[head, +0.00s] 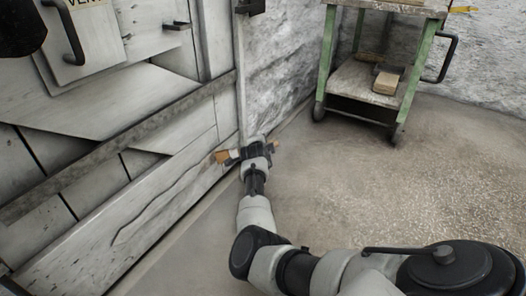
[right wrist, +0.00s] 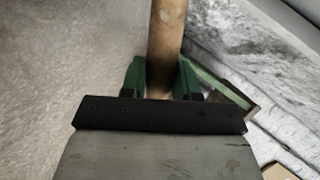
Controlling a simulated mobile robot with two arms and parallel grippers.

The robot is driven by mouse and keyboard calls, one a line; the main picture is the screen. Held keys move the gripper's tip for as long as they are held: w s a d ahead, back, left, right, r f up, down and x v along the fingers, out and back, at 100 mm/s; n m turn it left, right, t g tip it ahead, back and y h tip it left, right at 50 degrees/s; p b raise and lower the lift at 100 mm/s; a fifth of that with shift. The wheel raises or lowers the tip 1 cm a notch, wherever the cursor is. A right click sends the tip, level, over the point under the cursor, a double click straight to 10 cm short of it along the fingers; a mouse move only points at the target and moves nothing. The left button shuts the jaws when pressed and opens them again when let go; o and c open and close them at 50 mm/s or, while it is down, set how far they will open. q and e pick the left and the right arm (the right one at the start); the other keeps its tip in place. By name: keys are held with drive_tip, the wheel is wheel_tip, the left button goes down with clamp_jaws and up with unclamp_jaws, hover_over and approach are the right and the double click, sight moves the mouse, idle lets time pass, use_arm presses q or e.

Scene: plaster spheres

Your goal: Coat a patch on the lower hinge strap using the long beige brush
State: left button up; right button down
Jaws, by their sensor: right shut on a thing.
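The lower hinge strap (head: 118,146) is a long dark grey band running diagonally across the pale plank door in the head view. My right gripper (head: 246,152) is in front of the door's lower right edge, below the strap's right end. It is shut on the long beige brush (head: 221,156), whose tan end sticks out to the left. In the right wrist view the brush's round wooden handle (right wrist: 167,40) stands between the green fingers of my right gripper (right wrist: 164,78). The bristles cannot be made out clearly. My left gripper is not in view.
A green-legged cart (head: 324,60) on wheels stands at the back right, with a beige block (head: 386,82) on its lower shelf. The pale door (head: 75,255) fills the left side, with a black handle (head: 66,32) on its upper panel. The speckled floor at right is clear.

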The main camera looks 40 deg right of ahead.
drive_tip(key=shift+w+a+r, duration=0.1)
drive_tip(key=shift+w+r, duration=0.1)
drive_tip(key=shift+r, duration=0.2)
drive_tip(key=shift+w, duration=0.15)
drive_tip(key=shift+d+f+b, duration=0.15)
drive_tip(key=shift+d+b, duration=0.15)
drive_tip(key=shift+b, duration=0.15)
drive_tip(key=shift+w+d, duration=0.25)
drive_tip(key=shift+d, duration=0.15)
